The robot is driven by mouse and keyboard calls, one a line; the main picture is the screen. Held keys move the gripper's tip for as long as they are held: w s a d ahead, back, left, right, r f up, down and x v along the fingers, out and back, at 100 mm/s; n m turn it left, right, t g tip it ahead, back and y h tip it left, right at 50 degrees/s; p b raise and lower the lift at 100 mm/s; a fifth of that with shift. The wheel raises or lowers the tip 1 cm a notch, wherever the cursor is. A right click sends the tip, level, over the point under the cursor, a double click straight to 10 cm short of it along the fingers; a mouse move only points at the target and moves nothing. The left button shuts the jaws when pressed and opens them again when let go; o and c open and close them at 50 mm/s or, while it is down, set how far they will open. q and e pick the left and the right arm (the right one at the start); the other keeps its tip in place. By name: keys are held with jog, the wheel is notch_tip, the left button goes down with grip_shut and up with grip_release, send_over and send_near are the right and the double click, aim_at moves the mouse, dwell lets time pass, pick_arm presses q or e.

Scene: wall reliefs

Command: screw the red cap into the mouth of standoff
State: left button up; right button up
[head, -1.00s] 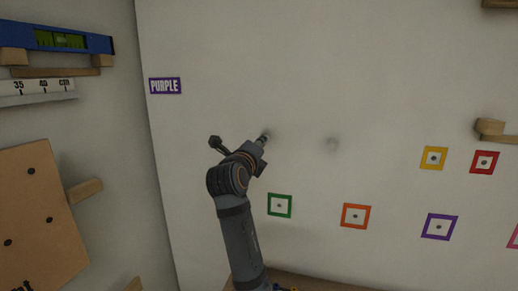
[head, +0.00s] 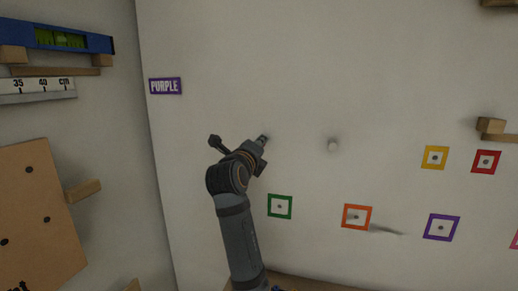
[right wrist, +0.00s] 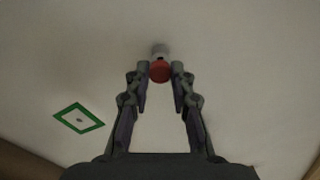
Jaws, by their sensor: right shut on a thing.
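In the right wrist view the red cap (right wrist: 160,72) sits between the fingertips of my right gripper (right wrist: 160,78), which is shut on it. The pale standoff (right wrist: 160,50) shows on the wall directly behind the cap and is partly hidden by it. I cannot tell whether the cap touches the mouth or has entered it. In the head view my right gripper (head: 262,140) reaches to the wall, up and left of the green square; the cap is not discernible there. My left gripper is not in view.
The wall carries a green square (head: 279,206), an orange square (head: 357,217), a purple square (head: 441,227) and a PURPLE label (head: 165,86). A wooden peg (head: 490,127) sticks out at the right. The wall between is mostly free.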

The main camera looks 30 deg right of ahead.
dwell(0.5)
jog(key=shift+b, duration=0.45)
jog(key=shift+w+d, duration=0.45)
jog(key=shift+d, duration=0.05)
jog(key=o, duration=0.9)
